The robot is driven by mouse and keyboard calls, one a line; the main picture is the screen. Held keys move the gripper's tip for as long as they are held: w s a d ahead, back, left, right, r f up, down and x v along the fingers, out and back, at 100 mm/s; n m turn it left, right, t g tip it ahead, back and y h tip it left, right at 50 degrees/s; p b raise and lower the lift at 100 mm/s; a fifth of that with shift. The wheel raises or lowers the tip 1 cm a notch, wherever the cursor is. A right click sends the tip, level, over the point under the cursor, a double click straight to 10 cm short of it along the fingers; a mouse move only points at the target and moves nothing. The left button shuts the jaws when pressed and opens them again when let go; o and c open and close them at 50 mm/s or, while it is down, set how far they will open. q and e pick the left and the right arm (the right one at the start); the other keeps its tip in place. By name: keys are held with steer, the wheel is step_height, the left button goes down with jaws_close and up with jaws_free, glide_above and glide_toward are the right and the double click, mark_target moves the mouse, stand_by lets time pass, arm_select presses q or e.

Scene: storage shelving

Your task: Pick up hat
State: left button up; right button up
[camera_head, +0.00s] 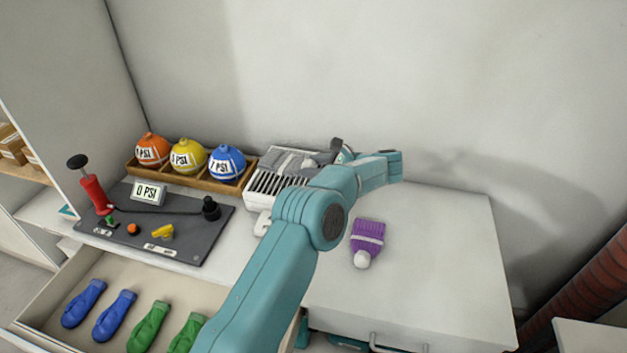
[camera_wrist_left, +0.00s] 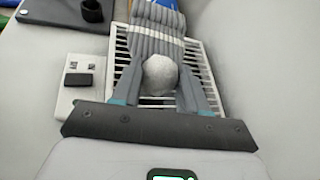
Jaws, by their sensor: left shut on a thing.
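A grey ribbed hat with a white stripe and a white pompom (camera_wrist_left: 160,75) is between the fingers of my left gripper (camera_wrist_left: 158,52) in the left wrist view. The gripper is shut on it. In the head view my left gripper (camera_head: 305,161) is at the back, over the white slatted unit (camera_head: 272,184), with the grey hat partly hidden by my arm. I cannot tell if the hat touches the slats. A purple hat (camera_head: 368,232) with a white pompom lies on the white cabinet top, apart from the gripper. My right gripper is not in view.
Orange, yellow and blue balls (camera_head: 227,162) sit in a wooden tray left of the slatted unit. A dark panel (camera_head: 190,235) with a red pump (camera_head: 95,192) lies left. An open drawer (camera_head: 60,288) holds blue and green gloves. The right cabinet top (camera_head: 445,260) is clear.

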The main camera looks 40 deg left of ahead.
arm_select(q)
step_height(320, 180, up, 14)
steer(key=p, duration=0.2)
